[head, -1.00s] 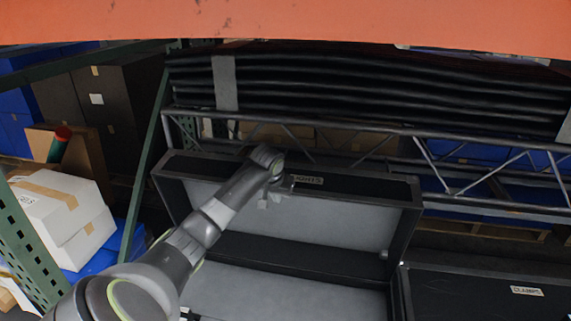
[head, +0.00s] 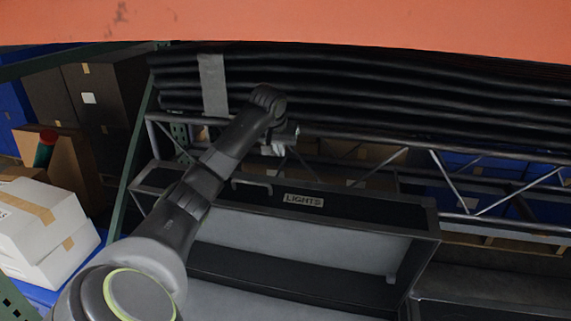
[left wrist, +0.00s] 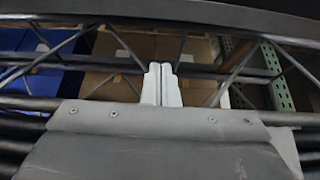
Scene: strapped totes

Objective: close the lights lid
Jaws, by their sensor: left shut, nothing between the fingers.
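The lights lid (head: 345,206) stands raised in the head view, with its LIGHTS label (head: 303,200) and a handle on the dark edge band facing me. Its pale inner lining (head: 300,240) shows below that band. My left arm crosses in front of the lid's left part. My left gripper (head: 280,141) is above the lid's upper edge, near the truss, and appears apart from the lid. In the left wrist view its pale fingers (left wrist: 162,84) are together and empty. The lower part of the case is partly cut off by the frame. My right gripper is not in view.
A metal truss (head: 350,139) runs just behind the lid, under a strapped stack of black tubes (head: 400,90). An orange beam (head: 300,22) crosses the top. White boxes (head: 42,232) stand at left. Another dark case (head: 490,312) is at lower right.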

